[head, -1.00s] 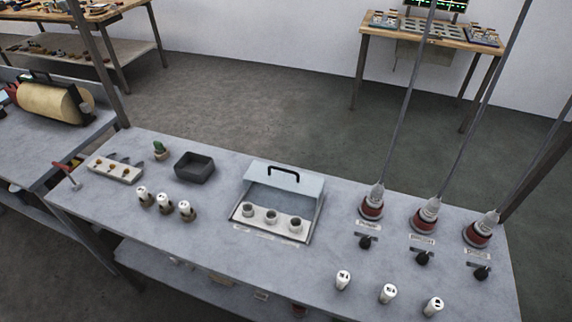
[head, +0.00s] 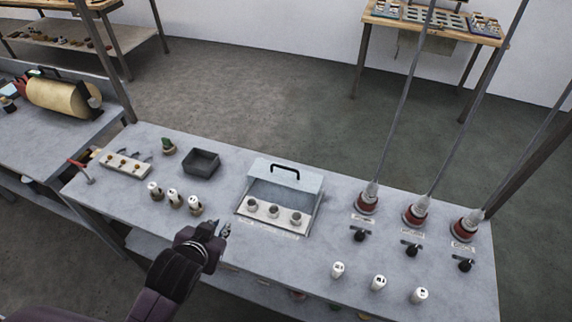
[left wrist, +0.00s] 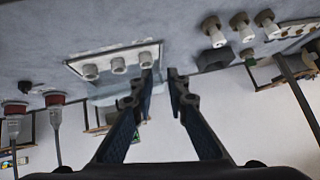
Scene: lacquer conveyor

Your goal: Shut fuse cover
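The fuse box (head: 262,222) sits mid-table with three round sockets in a white panel. Its pale cover (head: 263,171) with a black handle (head: 285,171) stands raised at the back of the box. The box panel also shows upside down in the left wrist view (left wrist: 104,61). My left gripper (head: 223,229) is at the table's front edge, left of and in front of the box, apart from the cover. In the left wrist view my two fingers (left wrist: 162,73) are apart with nothing between them. My right gripper is not in view.
Several white fuses stand on the table, three at the left (head: 174,199) and three at the front right (head: 378,283). A dark tray (head: 201,163) lies left of the box. Three red-based cable connectors (head: 415,214) and black knobs (head: 411,251) stand at the right.

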